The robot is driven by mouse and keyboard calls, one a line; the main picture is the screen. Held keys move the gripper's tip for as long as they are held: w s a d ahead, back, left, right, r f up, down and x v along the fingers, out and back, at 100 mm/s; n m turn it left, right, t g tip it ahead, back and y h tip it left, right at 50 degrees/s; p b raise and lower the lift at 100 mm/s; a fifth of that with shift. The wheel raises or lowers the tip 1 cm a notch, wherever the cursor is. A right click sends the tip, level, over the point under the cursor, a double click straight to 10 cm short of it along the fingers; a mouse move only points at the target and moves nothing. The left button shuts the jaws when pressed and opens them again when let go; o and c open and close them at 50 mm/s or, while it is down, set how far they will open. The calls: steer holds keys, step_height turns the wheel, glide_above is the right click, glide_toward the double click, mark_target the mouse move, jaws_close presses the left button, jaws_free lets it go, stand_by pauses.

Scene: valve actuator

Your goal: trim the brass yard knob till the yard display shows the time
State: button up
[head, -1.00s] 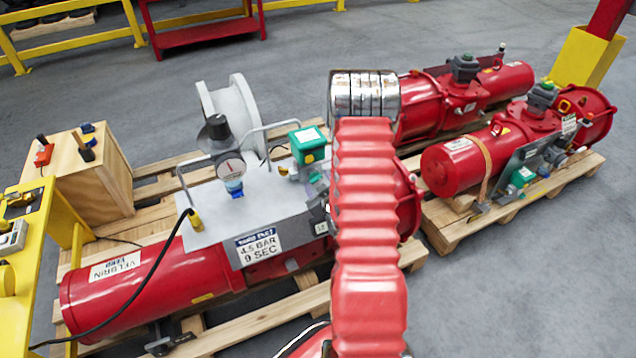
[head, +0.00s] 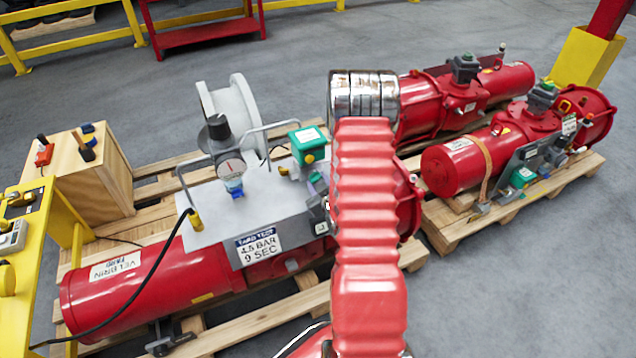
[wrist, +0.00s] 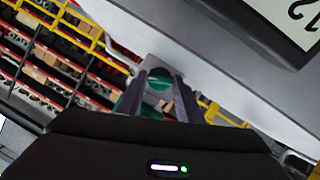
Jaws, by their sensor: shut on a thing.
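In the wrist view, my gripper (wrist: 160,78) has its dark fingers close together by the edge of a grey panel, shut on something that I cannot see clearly. The brass yard knob does not show; the fingers or my arm may hide it. A white display (wrist: 292,18) with large dark digits is cut off at the upper right of the wrist view; a 2 shows, turned over. In the head view, my red ribbed arm covers the gripper and the display. The yard test label (head: 259,247) reads 4.5 BAR, 9 SEC.
The red actuator (head: 150,285) lies on a wooden pallet (head: 215,343) with a round gauge (head: 231,168) and a green box (head: 309,145) above it. Wire handles and a black cable are close by. More red actuators (head: 455,168) stand right. Grey floor (head: 540,285) is open.

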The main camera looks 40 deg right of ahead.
steer(key=shift+a, duration=0.15)
steer(key=shift+a+f+n+h, duration=0.15)
steer(key=shift+n+h, duration=0.45)
steer(key=shift+n, duration=0.5)
steer(key=o, duration=1.1)
